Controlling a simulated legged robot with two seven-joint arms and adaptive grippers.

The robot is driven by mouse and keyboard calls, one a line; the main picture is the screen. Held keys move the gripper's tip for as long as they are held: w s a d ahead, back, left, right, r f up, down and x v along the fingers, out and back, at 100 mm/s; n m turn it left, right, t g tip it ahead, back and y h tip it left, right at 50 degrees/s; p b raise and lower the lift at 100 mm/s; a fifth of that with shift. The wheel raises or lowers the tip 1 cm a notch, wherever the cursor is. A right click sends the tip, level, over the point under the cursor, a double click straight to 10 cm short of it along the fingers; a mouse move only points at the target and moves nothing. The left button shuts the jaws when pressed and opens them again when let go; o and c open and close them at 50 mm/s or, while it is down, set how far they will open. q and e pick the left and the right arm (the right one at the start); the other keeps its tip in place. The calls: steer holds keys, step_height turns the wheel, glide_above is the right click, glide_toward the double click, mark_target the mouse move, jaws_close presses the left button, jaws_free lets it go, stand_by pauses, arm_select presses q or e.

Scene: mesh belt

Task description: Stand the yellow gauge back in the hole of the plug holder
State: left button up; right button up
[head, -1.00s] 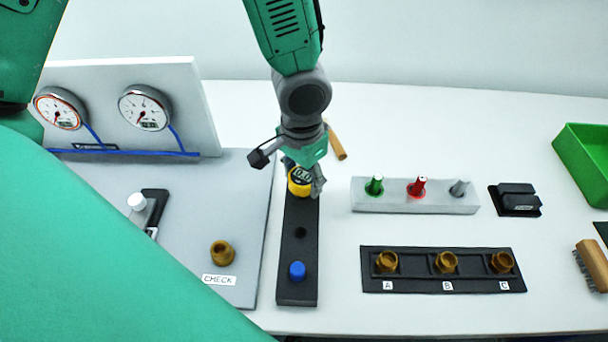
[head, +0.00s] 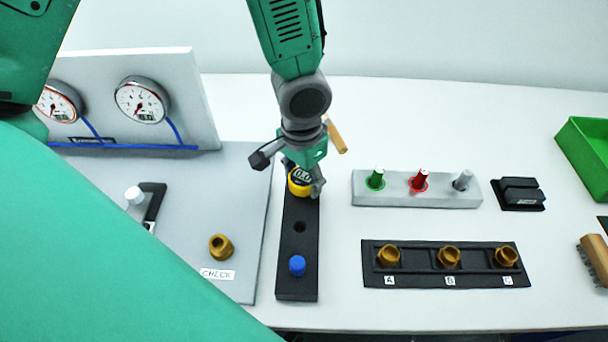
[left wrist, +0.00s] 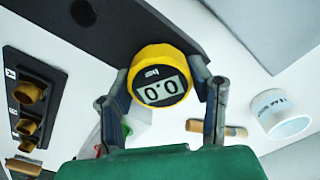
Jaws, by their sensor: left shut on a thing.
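The yellow gauge (head: 299,182), with a display reading 0.0, is between the fingers of my left gripper (head: 303,184). In the left wrist view the gauge (left wrist: 160,84) faces the camera, with a finger of the gripper (left wrist: 162,98) on each side. The gripper is shut on it. The gauge is at the far end of the black plug holder (head: 297,285); its lower end is hidden, so I cannot tell whether it is in a hole or above it. An empty hole (head: 300,227) shows mid-holder, and a blue plug (head: 297,265) stands at the near end. My right gripper is not in view.
Left is a grey board with a brass fitting (head: 221,247) and two dials. Right are a grey block (head: 400,201) with coloured plugs and a black rack (head: 445,280) of brass fittings. A wooden handle (head: 337,137) lies behind the gripper. A white cup (left wrist: 284,112) shows in the wrist view.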

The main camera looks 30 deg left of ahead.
mark_target(302, 177)
arm_select(q)
steer(key=shift+f, duration=0.35)
steer(key=o, duration=1.3)
steer(key=shift+o, duration=0.2)
step_height(302, 177, up, 12)
steer(key=shift+s+f, duration=0.1)
